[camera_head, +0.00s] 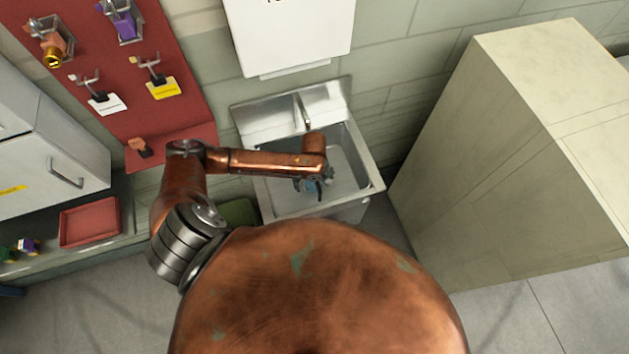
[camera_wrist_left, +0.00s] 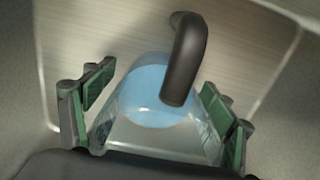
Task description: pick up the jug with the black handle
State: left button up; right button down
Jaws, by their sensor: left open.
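The jug (camera_wrist_left: 150,97) is clear with a round blue area and a curved black handle (camera_wrist_left: 186,52). In the left wrist view it stands between the two green-padded fingers of my left gripper (camera_wrist_left: 155,108), which is open. One finger is to the left of the jug and the other is close to its right side; I cannot tell whether it touches. In the head view my left gripper (camera_head: 316,184) is low over the metal sink (camera_head: 345,165), and only a small blue bit of the jug (camera_head: 311,187) shows beneath it. My right gripper is not in view.
The sink's raised rim and back wall surround the jug, with a tap (camera_head: 302,112) behind. A white box (camera_head: 294,36) hangs above. A tall pale block (camera_head: 500,160) stands at the right. A red pegboard (camera_head: 130,70) and a red tray (camera_head: 90,222) are at the left.

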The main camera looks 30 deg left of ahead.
pick_arm(q)
jog(key=shift+c, duration=0.4)
jog(key=c, duration=1.4)
